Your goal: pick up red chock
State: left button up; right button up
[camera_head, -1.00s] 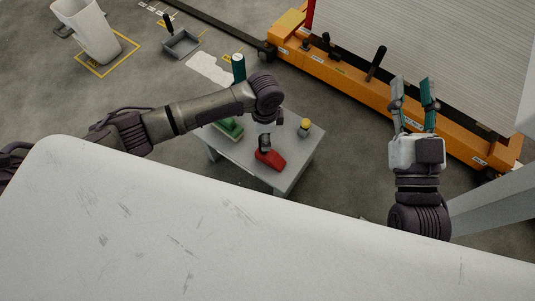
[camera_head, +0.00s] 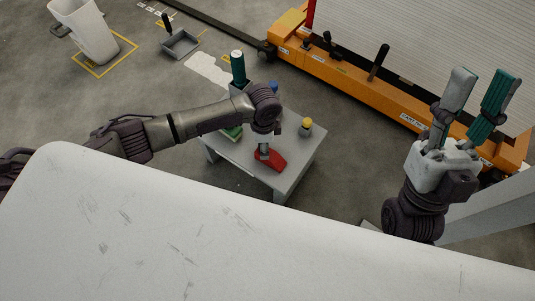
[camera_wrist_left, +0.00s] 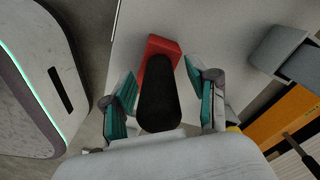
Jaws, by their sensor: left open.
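The red chock (camera_head: 270,160) lies on a small grey table (camera_head: 299,165), near its front edge. My left gripper reaches down over it from above; its fingers are mostly hidden by my arm in the head view. In the left wrist view, the gripper (camera_wrist_left: 159,77) is open, one teal-padded finger on each side of the chock (camera_wrist_left: 164,46). A black, rounded, handle-like part (camera_wrist_left: 159,95) covers much of the chock there. I cannot tell whether the fingers touch it. My right gripper (camera_head: 484,75) is open and empty, raised at the right, away from the table.
A yellow-topped item (camera_head: 306,125), a blue-topped item (camera_head: 272,87) and a green item (camera_head: 232,133) are on the table. A tall green cylinder (camera_head: 238,68) stands at its back. An orange gantry base (camera_head: 345,78) runs behind. A white surface (camera_head: 200,225) fills the foreground.

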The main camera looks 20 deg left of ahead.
pick_arm(q)
jog(key=shift+f, duration=0.25)
grip_shut()
jog(key=shift+r, duration=0.1)
dwell(0.3)
